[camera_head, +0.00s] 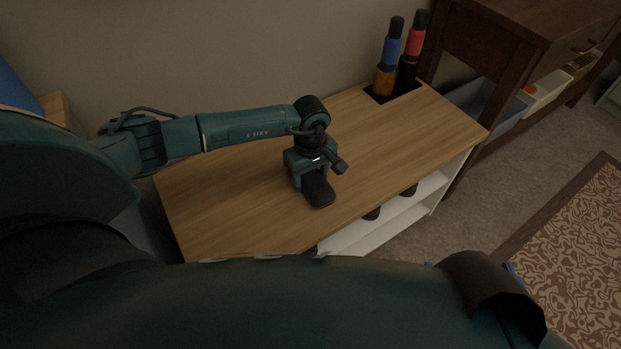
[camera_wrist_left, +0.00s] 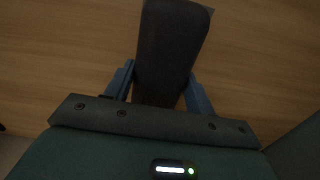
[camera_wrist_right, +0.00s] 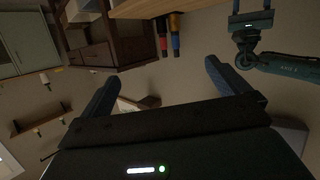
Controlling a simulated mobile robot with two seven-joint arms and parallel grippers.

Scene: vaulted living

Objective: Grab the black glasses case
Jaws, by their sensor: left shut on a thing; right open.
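The black glasses case (camera_head: 318,189) is at the wooden top of the low shelf unit, near its front edge. My left gripper (camera_head: 310,178) is above that top and shut on the case. In the left wrist view the dark case (camera_wrist_left: 172,50) stands between the two blue fingers (camera_wrist_left: 160,92) and sticks out past them. I cannot tell whether the case touches the wood. My right gripper (camera_wrist_right: 158,80) is open, with nothing between its fingers in the right wrist view. It faces the room, away from the case.
Two bottle-like objects, one with a blue band (camera_head: 391,50) and one with a red band (camera_head: 414,45), stand on a dark base at the top's back right corner. A dark wooden cabinet (camera_head: 490,60) stands right of the unit. The rest of the wooden top (camera_head: 400,135) is clear.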

